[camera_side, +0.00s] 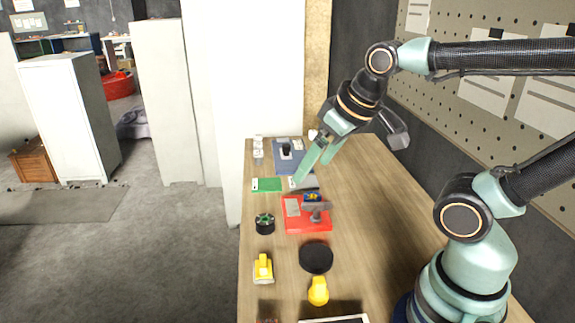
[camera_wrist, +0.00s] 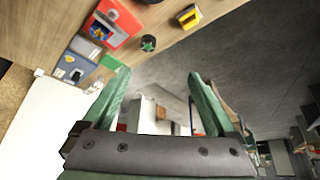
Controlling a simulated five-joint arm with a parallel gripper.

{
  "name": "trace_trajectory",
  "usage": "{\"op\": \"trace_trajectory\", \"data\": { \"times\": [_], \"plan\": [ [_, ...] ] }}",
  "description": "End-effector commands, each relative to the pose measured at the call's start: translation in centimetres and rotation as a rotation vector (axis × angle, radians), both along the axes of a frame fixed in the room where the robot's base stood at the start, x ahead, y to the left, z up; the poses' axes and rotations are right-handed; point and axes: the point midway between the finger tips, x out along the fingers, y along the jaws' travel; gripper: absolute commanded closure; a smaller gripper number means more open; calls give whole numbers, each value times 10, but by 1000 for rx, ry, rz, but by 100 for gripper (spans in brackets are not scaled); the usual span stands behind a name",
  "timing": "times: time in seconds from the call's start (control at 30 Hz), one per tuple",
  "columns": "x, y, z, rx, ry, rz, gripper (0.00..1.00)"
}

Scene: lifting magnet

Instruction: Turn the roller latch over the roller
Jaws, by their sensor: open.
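My gripper (camera_side: 313,168) is open and empty, its green fingers pointing down and left above the far half of the table. It also shows in the wrist view (camera_wrist: 158,80), with nothing between the fingers. A red base (camera_side: 293,226) lies in front of and below the fingers. It bears a grey T-shaped part (camera_side: 317,207), a pale plate and a small blue and yellow part (camera_side: 312,197). A blue-grey plate (camera_side: 282,166) with a dark upright piece (camera_side: 287,148) lies behind. I cannot tell for sure which part is the roller latch or the roller.
A green plate (camera_side: 267,185) lies left of the gripper. A black round part with a green star (camera_side: 265,223), a black disc (camera_side: 316,257) and two yellow pieces (camera_side: 263,269) (camera_side: 318,291) stand nearer. A pegboard wall (camera_side: 460,85) bounds the right side.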

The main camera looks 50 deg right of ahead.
Motion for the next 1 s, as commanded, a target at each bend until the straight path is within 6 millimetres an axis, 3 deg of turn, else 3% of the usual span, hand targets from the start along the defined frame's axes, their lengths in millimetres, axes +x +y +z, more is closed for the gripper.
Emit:
{"op": "trace_trajectory", "data": {
  "times": [0.17,0.2,0.3,0.33,0.47,0.67,1.0],
  "plan": [
    [0,0,0,0,0,0,8],
    [0,0,0,0,0,0,12],
    [1,-1,0,-6,6,6,50],
    [2,-2,0,-11,11,11,56],
    [11,-14,-2,-55,66,68,56],
    [37,-46,-12,-145,207,245,56],
    [70,-109,-52,-189,415,580,56]
  ]
}}
